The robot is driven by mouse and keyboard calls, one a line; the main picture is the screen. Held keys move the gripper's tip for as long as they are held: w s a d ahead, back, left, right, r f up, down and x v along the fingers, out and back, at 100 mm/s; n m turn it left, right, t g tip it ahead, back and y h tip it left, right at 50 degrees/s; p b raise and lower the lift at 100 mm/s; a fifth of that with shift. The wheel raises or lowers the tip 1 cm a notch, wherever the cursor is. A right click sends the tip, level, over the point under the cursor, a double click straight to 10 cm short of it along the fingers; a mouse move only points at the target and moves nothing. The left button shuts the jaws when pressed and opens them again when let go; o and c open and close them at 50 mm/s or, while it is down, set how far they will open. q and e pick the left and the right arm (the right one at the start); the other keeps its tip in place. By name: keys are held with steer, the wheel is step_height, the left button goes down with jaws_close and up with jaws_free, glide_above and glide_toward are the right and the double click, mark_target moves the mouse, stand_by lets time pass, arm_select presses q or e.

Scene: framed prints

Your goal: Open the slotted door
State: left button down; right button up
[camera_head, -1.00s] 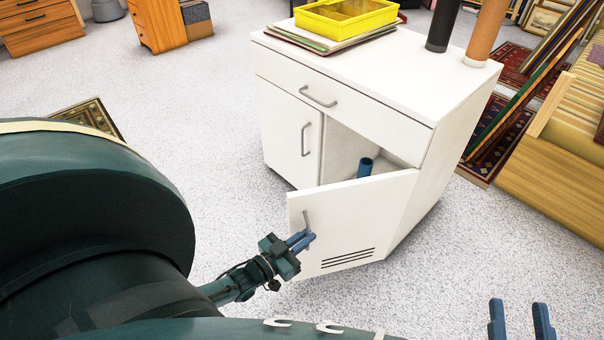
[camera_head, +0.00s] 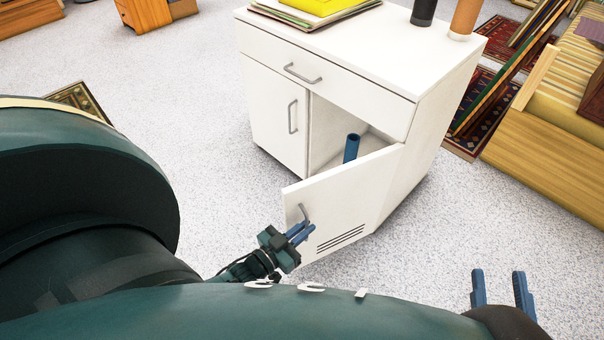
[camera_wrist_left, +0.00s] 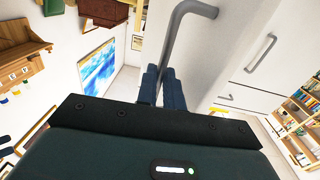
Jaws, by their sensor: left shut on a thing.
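The slotted door (camera_head: 345,195) is the right door of a white cabinet (camera_head: 345,75). It stands swung well open, with dark slots (camera_head: 340,239) low on its front. Its grey handle (camera_head: 303,214) is near the free edge. My left gripper (camera_head: 303,232) is shut on this handle; in the left wrist view the handle (camera_wrist_left: 178,38) runs down between the blue fingers (camera_wrist_left: 162,86). My right gripper (camera_head: 502,289) is at the bottom right, with its two fingers apart and nothing between them. The handle part between the left fingers is hidden.
A blue cylinder (camera_head: 351,148) stands inside the open compartment. The left cabinet door (camera_head: 273,112) and the drawer (camera_head: 320,78) are closed. Speckled floor (camera_head: 420,245) is clear right of the door.

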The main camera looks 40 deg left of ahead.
arm_select(q)
steer(key=shift+w+d+r, duration=0.1)
steer(key=shift+w+r, duration=0.1)
steer(key=c, duration=1.5)
jaws_free()
steer(key=shift+f, duration=0.1)
steer(key=shift+c, duration=0.2)
steer(key=shift+s, duration=0.1)
arm_select(e)
steer(key=shift+r, duration=0.15)
arm_select(q)
steer(key=shift+s, duration=0.2)
arm_select(e)
steer(key=shift+s, duration=0.15)
